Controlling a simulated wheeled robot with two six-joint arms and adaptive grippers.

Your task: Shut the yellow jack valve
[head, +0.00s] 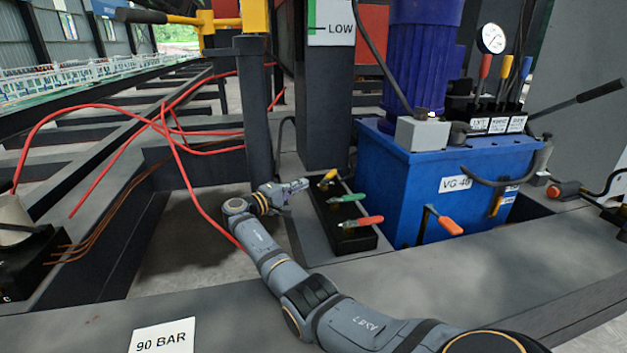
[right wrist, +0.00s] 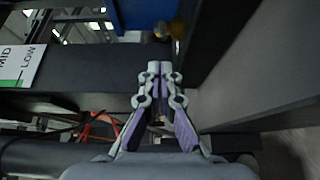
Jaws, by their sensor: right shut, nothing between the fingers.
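The yellow jack valve lever (head: 328,176) stands at the far end of a black valve block (head: 345,238), beside the blue tank. Its handle is short in view and slants up to the right. My right gripper (head: 304,184) is just left of the yellow lever, fingers pointing toward it. Its fingers are shut and empty; I cannot tell whether the tips touch the lever. In the right wrist view the shut fingertips (right wrist: 160,66) point at a dark surface, with a blurred brownish-yellow round part beyond them. My left gripper is not in view.
A green lever (head: 348,198) and a red-orange lever (head: 361,221) sit on the same block, nearer me. The blue tank (head: 400,190) is close on the right, a dark post (head: 323,110) behind. A red hose (head: 190,180) runs beside my right arm.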

